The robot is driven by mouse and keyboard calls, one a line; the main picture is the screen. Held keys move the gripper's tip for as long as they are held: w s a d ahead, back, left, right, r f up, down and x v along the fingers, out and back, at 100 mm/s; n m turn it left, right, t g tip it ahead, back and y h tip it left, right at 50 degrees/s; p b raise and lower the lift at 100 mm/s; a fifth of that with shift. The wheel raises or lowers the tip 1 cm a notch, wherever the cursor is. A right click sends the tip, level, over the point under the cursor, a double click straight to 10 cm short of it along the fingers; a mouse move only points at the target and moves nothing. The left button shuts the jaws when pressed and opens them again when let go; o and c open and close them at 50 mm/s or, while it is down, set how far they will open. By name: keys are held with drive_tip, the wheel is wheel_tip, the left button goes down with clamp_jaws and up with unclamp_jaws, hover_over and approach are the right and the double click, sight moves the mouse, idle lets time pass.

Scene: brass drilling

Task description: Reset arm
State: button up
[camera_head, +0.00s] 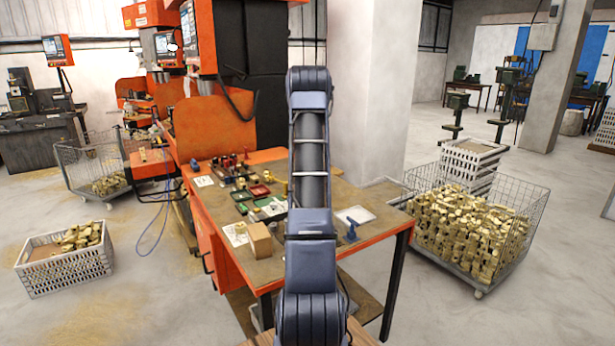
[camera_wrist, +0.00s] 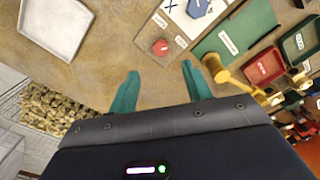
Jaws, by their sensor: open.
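My arm (camera_head: 310,165) stands upright in the middle of the head view, in front of the workbench. My gripper does not show clearly there. In the wrist view my gripper (camera_wrist: 160,70) has its two teal fingers apart, with nothing between them. It points at the brown top of the workbench (camera_wrist: 110,50); the height above it is hard to tell. The orange-sided workbench also shows in the head view (camera_head: 215,213).
In the wrist view, a white tray (camera_wrist: 55,24), red knob (camera_wrist: 160,47), yellow mallet-like tool (camera_wrist: 225,74), red tray (camera_wrist: 263,66) and green tray (camera_wrist: 299,42) lie on the bench. A cardboard box (camera_head: 260,241) and wire cart of brass parts (camera_head: 470,228) show in the head view.

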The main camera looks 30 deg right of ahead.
idle(0.4)
drive_tip(key=s+a+r+n+t, duration=0.1)
drive_tip(key=s+a+r, duration=0.45)
drive_tip(key=a, duration=0.35)
drive_tip(key=s+a+r+n, duration=0.1)
drive_tip(key=s+a+r, duration=0.4)
drive_tip(key=a+r, duration=0.3)
drive_tip(key=s+a+r+n+t, duration=0.1)
drive_tip(key=s+a+r, duration=0.45)
drive_tip(key=a, duration=0.35)
drive_tip(key=s+a+n+t, duration=0.1)
drive_tip(key=s+a, duration=0.4)
drive_tip(key=s, duration=0.4)
drive_tip(key=s+a+f+n, duration=0.1)
drive_tip(key=s+a, duration=0.5)
drive_tip(key=s, duration=0.3)
drive_tip(key=s+a+f+n+t, duration=0.1)
drive_tip(key=s+a+n, duration=0.1)
drive_tip(key=s+a, duration=0.3)
drive_tip(key=s, duration=0.4)
drive_tip(key=shift+s+a+t, duration=0.25)
drive_tip(key=shift+s+t, duration=0.05)
drive_tip(key=shift+o, duration=0.2)
